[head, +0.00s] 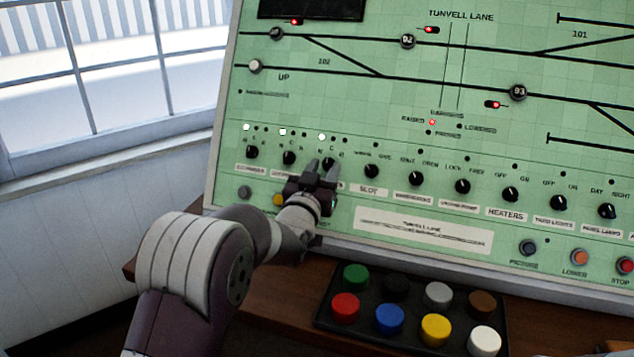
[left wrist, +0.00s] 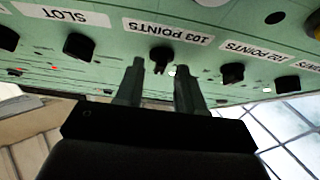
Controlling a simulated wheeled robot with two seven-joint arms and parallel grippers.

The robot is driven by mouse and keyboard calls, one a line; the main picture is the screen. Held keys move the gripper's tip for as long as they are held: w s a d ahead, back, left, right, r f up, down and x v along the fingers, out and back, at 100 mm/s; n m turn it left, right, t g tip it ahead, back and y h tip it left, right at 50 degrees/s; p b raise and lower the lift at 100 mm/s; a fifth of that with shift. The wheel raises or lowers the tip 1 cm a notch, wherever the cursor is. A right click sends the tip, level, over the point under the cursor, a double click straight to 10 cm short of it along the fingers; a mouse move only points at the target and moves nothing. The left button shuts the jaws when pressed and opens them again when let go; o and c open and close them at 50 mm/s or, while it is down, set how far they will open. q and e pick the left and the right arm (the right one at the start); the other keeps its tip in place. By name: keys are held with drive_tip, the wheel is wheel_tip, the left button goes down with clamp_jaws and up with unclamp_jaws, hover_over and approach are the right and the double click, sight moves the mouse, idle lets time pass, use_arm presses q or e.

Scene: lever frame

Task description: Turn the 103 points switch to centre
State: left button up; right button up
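The 103 points switch is a black rotary knob (left wrist: 161,57) beside its "103 POINTS" label (left wrist: 166,31), which reads upside down in the left wrist view. My left gripper (left wrist: 158,70) is open, its two fingers apart, with the knob showing in the gap at their tips. I cannot tell whether they touch it. In the head view my left gripper (head: 322,167) is at the panel and mostly hides the knob and its label. The leftmost lamp (head: 321,137) above this switch is lit white. The knob's pointer direction is unclear. My right gripper is out of view.
Neighbouring knobs stand close on either side: the 102 points knob (head: 289,157) and the slot knob (head: 384,172). The green panel (head: 300,100) slopes up behind. A black tray (head: 400,337) with coloured buttons lies below, and a window (head: 120,70) is at left.

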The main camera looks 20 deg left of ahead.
use_arm(q)
drive_tip(key=s+f, duration=0.1)
drive_tip(key=s, duration=1.1)
drive_tip(key=shift+a+f+p, duration=0.3)
drive_tip(key=shift+f+p, duration=0.05)
drive_tip(key=shift+f, duration=0.05)
